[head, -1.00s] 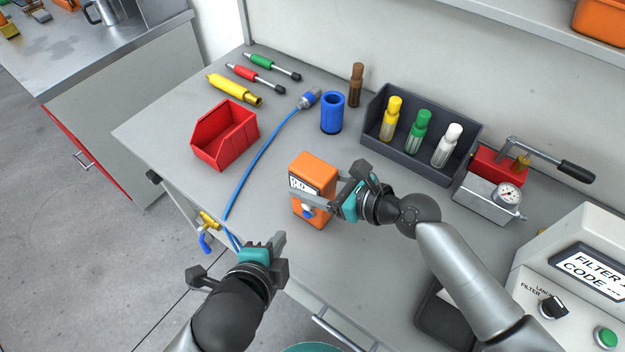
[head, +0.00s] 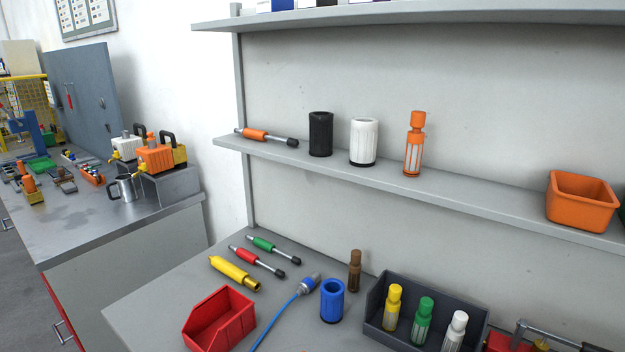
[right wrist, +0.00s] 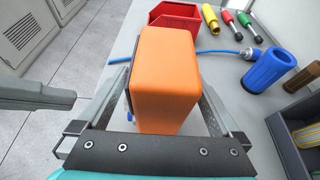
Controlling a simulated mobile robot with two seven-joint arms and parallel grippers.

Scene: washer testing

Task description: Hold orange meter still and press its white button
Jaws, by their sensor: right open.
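The orange meter (right wrist: 170,75) stands on the bench in the right wrist view, with a plain orange side and top toward the camera. My right gripper (right wrist: 165,95) is open, with one finger on each side of the meter; I cannot tell whether either finger touches it. The meter's front and its white button are hidden in this view. A grey finger part at the left edge looks like my left gripper (right wrist: 40,93), apart from the meter; its opening does not show. The head view shows neither the meter nor a gripper.
A red bin (head: 220,318), a blue cylinder (head: 332,300) and a blue cable (head: 283,315) are on the bench. A dark tray (head: 374,322) holds yellow, green and white bottles. Shelves (head: 460,188) hold cylinders, an orange bottle and an orange bin (head: 581,200).

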